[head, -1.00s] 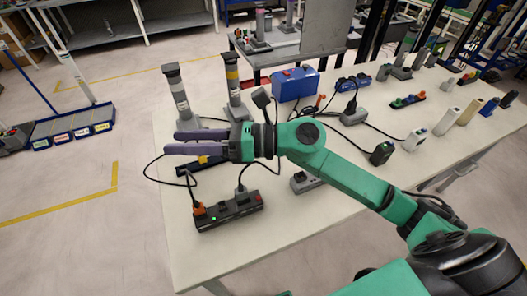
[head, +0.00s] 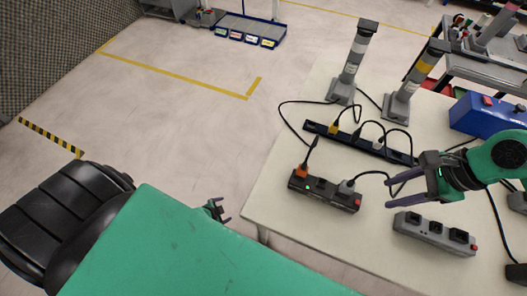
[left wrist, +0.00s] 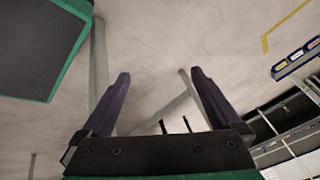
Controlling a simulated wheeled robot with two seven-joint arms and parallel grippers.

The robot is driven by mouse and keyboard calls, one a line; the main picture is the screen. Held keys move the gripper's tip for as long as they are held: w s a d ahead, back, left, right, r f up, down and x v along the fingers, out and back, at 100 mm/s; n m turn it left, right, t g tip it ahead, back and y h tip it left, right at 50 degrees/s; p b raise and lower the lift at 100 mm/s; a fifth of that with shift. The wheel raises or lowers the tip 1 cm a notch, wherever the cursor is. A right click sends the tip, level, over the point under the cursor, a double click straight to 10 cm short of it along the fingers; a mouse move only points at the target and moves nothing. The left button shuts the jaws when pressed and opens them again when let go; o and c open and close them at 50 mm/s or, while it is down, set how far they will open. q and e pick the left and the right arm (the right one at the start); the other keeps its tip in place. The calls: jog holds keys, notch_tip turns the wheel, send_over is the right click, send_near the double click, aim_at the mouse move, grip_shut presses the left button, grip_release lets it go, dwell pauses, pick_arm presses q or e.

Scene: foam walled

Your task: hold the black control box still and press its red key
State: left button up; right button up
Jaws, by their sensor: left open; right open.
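The black control box (head: 325,192) lies near the table's left edge in the head view. It has a red key (head: 357,203) at its right end, a green light, an orange plug and a grey plug. My right gripper (head: 390,191) is open and empty above the table, just right of the box, fingers pointing left. My left gripper (head: 226,211) is open and empty beyond the table's left edge, left of the box, partly hidden by my green arm. Its spread fingers show in the left wrist view (left wrist: 162,84), with floor and table legs behind; no box shows there.
A grey box (head: 433,235) with a red button lies right of the black one. A black strip (head: 360,143) with plugs and looping cables lies behind it. Two grey posts (head: 352,62) and a blue case (head: 485,116) stand farther back.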

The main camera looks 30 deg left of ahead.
pick_arm(q)
jog(key=w+d+r+m+t+h, duration=0.3)
jog(key=w+r+m+t+h, duration=0.1)
jog(key=w+r+m, duration=0.6)
jog(key=w+d+r+m+t+h, duration=0.2)
jog(key=w+r+m+t+h, duration=0.2)
jog(key=w+r+m, duration=0.6)
jog(key=w+d+r+m+g+h, duration=0.1)
jog(key=d+r+m+h, duration=0.2)
jog(key=r+m, duration=0.3)
jog(key=d+r+m+g+h, duration=0.15)
jog(key=r+m+h, duration=0.25)
jog(key=r, duration=0.4)
jog(key=m+g+h, duration=0.3)
jog(key=m+g, duration=0.8)
jog(key=m, duration=0.4)
send_near(303, 179)
jog(key=a, duration=0.3)
jog(key=shift+d+f, duration=0.45)
jog(key=shift+f, duration=0.1)
jog(key=shift+t, duration=0.25)
jog(key=d, duration=1.3)
jog(key=shift+w+d, duration=0.35)
jog(key=shift+d, duration=0.05)
jog(key=c, duration=1.4)
grip_shut()
pick_arm(e)
jog(key=shift+c, duration=0.9)
grip_shut()
